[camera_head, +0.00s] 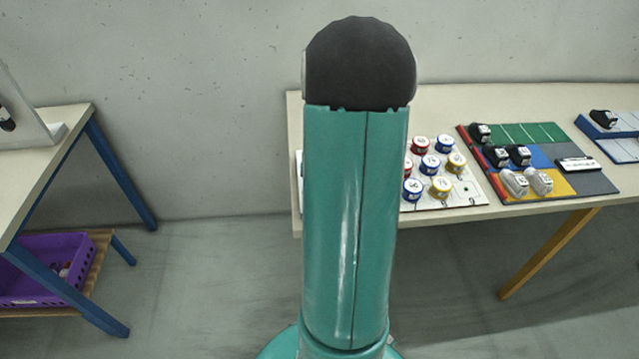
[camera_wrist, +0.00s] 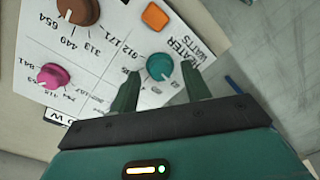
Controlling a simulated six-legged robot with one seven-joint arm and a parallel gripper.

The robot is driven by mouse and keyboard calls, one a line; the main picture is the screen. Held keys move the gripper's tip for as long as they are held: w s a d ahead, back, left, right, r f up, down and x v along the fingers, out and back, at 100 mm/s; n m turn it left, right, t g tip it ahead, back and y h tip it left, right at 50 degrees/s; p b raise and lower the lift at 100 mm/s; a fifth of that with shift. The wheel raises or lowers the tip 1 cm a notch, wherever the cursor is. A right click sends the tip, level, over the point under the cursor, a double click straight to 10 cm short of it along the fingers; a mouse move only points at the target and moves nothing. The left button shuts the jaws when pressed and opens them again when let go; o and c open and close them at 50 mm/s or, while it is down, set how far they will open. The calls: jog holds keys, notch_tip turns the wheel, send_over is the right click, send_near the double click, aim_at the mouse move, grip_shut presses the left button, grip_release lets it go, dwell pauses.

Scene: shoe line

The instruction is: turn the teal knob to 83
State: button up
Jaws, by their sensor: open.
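The teal knob (camera_wrist: 160,67) shows in the wrist view on a white panel (camera_wrist: 112,62). A pale pointer mark runs on its face toward the picture's lower right. Printed numbers and the words HEATER WATTS stand around it, upside down; the reading at the pointer is too small to tell. My gripper (camera_wrist: 162,73) is open, with one finger to the left and one to the right of the knob in the picture. I cannot tell whether either finger touches it. The head view does not show my gripper or the teal knob.
The panel also carries a brown knob (camera_wrist: 78,10), a magenta knob (camera_wrist: 54,76) and an orange square button (camera_wrist: 155,16). In the head view a table (camera_head: 520,100) at right bears boards with several round tins (camera_head: 441,186) and shoes (camera_head: 515,183). A purple crate (camera_head: 45,262) sits low at left.

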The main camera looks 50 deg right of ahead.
notch_tip(320, 180, up, 14)
jog(key=shift+d+f, duration=0.25)
jog(key=shift+d, duration=0.05)
dwell(0.5)
jog(key=w+a+r+h, duration=0.1)
jog(key=w+a+r, duration=0.1)
jog(key=a, duration=0.3)
jog(key=w+a+r, duration=0.2)
jog(key=a, duration=0.3)
jog(key=s+a+r+t, duration=0.1)
jog(key=s+a+t, duration=0.1)
jog(key=a, duration=0.7)
jog(key=s+a+r+t, duration=0.1)
jog(key=s+a, duration=0.1)
jog(key=a, duration=0.7)
jog(key=s+a+r+m+t, duration=0.1)
jog(key=s+a+r+t, duration=0.1)
jog(key=a, duration=0.7)
jog(key=shift+s+t, duration=0.25)
jog(key=shift+t, duration=0.05)
jog(key=shift+c, duration=1.3)
jog(key=shift+d, duration=0.15)
